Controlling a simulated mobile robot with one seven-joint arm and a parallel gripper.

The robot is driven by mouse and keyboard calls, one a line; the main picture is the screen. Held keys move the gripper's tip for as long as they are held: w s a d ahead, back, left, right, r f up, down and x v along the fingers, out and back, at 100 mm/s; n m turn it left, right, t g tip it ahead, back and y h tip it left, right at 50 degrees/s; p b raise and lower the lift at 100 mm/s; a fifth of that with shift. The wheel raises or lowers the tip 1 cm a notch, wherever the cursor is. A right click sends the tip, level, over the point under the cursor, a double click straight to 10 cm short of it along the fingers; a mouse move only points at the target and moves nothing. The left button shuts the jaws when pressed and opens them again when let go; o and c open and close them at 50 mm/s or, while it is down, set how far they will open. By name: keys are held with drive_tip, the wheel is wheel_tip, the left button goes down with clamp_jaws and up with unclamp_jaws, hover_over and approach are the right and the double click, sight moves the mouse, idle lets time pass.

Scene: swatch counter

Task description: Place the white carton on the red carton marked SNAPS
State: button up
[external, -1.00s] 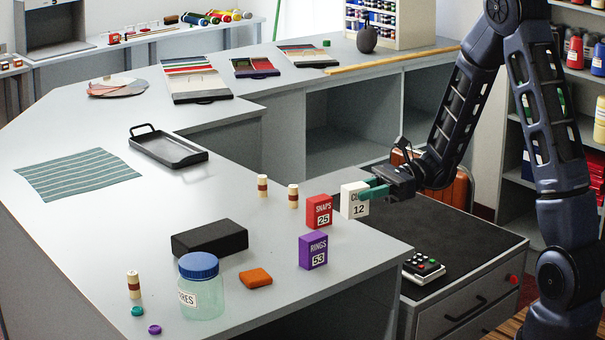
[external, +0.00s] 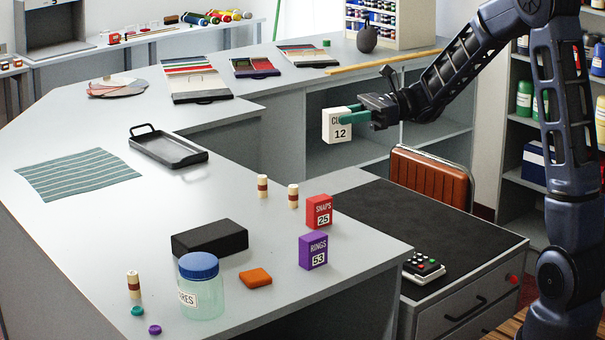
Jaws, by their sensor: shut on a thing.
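My gripper (external: 354,114) is shut on the white carton (external: 337,126), which carries a label with the number 12. The carton is held upright in the air, above and to the right of the red carton in the picture. The red carton (external: 319,211) marked SNAPS 25 stands upright on the grey counter (external: 240,200) near its right edge. Its top is bare. The white carton and the red carton are well apart.
A purple carton (external: 313,251) marked RINGS 53 stands just in front of the red carton. Two cream cylinders (external: 293,196) stand behind it to the left. A black block (external: 209,239), a blue-lidded jar (external: 201,290) and an orange block (external: 255,278) are further left. An orange chair (external: 430,180) is at right.

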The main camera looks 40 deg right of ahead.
drive_tip(key=w+r+t, duration=0.2)
drive_tip(key=w+r, duration=0.1)
drive_tip(key=w, duration=0.3)
drive_tip(key=m, duration=0.1)
hover_over(329, 197)
wheel_tip(329, 197, down, 19)
drive_tip(key=shift+d+f, duration=0.1)
idle(0.3)
drive_tip(key=o, duration=1)
